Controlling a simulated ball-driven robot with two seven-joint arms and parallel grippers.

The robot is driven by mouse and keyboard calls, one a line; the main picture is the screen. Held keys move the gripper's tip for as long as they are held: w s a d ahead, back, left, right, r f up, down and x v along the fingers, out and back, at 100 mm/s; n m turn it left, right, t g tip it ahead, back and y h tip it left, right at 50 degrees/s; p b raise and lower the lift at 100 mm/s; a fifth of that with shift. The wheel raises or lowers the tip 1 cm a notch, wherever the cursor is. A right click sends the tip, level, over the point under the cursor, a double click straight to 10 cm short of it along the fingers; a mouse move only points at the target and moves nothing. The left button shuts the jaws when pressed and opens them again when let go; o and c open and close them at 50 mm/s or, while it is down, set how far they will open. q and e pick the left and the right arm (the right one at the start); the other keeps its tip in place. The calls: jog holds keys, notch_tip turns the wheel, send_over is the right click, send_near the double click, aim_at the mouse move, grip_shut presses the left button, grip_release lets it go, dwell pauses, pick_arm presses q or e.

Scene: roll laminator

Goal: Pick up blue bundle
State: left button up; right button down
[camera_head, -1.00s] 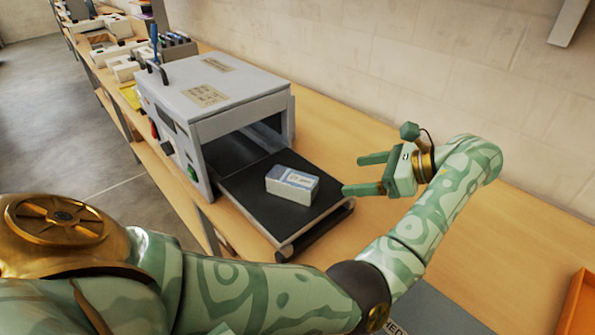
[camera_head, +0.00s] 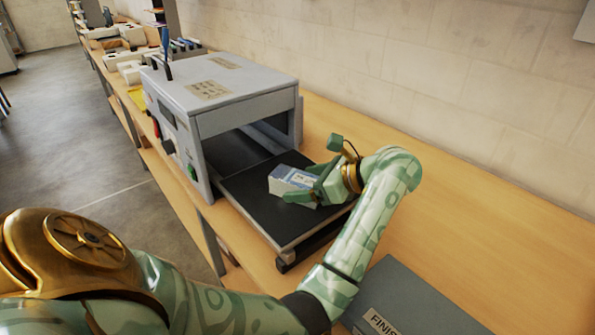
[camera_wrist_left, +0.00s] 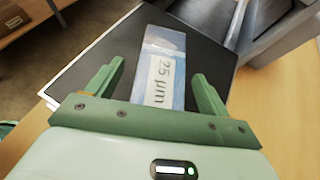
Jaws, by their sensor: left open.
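The blue bundle (camera_head: 288,179) is a small blue and white block lying on the laminator's dark feed tray (camera_head: 262,216). In the left wrist view the bundle (camera_wrist_left: 163,68) shows a label reading "25 µm". My left gripper (camera_head: 306,183) is open at the bundle's right end. In the left wrist view the two green fingers (camera_wrist_left: 155,82) stand on either side of the bundle, with a gap on each side. The gripper hides part of the bundle's right end in the head view. My right gripper does not show.
The grey laminator (camera_head: 225,88) stands left of the tray, its opening behind the bundle. A grey box (camera_head: 412,300) marked "FINIS" lies at the front of the wooden bench (camera_head: 480,190). The bench to the right is clear.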

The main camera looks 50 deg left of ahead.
pick_arm(q)
jog(key=shift+s+a+f, duration=0.2)
jog(key=shift+a+f, duration=0.15)
jog(key=shift+a, duration=0.15)
jog(key=shift+d, duration=0.1)
jog(key=shift+c, duration=0.3)
jog(key=shift+r, duration=0.1)
jog(key=c, duration=1.3)
